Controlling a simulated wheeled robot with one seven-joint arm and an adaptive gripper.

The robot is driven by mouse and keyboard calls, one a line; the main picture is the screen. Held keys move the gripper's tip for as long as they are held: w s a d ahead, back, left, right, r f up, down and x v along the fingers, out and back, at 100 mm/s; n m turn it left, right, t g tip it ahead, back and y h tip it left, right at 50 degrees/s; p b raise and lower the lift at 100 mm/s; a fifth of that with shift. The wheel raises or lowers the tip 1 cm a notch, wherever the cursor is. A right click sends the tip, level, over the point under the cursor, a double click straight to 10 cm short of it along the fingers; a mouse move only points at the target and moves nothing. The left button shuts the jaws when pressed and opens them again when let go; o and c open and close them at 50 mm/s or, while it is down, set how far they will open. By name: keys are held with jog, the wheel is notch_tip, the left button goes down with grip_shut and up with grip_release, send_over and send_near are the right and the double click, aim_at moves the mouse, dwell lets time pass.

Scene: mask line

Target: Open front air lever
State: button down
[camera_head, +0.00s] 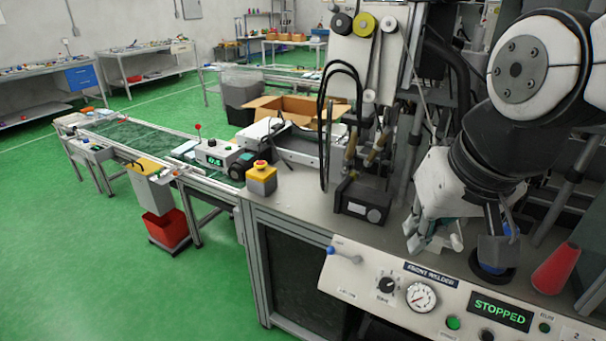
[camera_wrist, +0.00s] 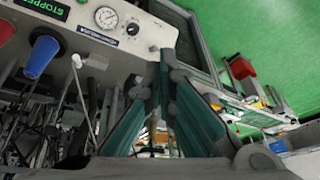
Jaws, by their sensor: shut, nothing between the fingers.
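The front air lever (camera_head: 345,256) is a small grey lever with a blue tip at the left end of the front welder panel (camera_head: 387,272). It lies to one side in the head view. My gripper (camera_head: 432,243) hangs to the right of the lever, behind the panel's upper edge, and does not touch the lever in this view. In the wrist view my gripper (camera_wrist: 164,62) has its teal-padded fingers together at the tips with nothing held. The lever cannot be made out clearly in the wrist view, where the fingers cover part of the panel's edge.
The panel carries a gauge (camera_head: 421,297), a black knob (camera_head: 387,286) and a green STOPPED display (camera_head: 501,311). A red cone (camera_head: 556,268) and a blue cone (camera_wrist: 41,57) stand nearby. A black box (camera_head: 362,202) and a yellow emergency-stop box (camera_head: 261,180) are farther left.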

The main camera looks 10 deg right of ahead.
jog(key=w+f+m, duration=0.2)
jog(key=w, duration=0.7)
jog(key=m+g+h, duration=0.2)
jog(key=m, duration=0.2)
send_over(346, 256)
jog(key=w+a, duration=0.1)
jog(key=w, duration=0.1)
notch_tip(346, 256, down, 16)
jog(key=shift+s+r+p, duration=0.15)
jog(key=shift+s+p, duration=0.05)
jog(key=shift+p, duration=0.25)
jog(key=shift+a, duration=0.1)
jog(key=x, duration=0.9)
jog(key=shift+d+f, duration=0.2)
jog(key=shift+f, duration=0.05)
jog(key=shift+s+a+f+p, duration=0.15)
jog(key=shift+f+p, duration=0.15)
jog(key=shift+f, duration=0.25)
jog(key=shift+s+a+f+p, duration=0.2)
jog(key=shift+f+p, duration=0.05)
jog(key=shift+f, duration=0.3)
jog(key=shift+s+a+f, duration=0.1)
jog(key=shift+s+f, duration=0.05)
jog(key=shift+f, duration=0.3)
jog(key=shift+s+a+f, duration=0.1)
jog(key=shift+s+f, duration=0.05)
jog(key=shift+f, duration=0.25)
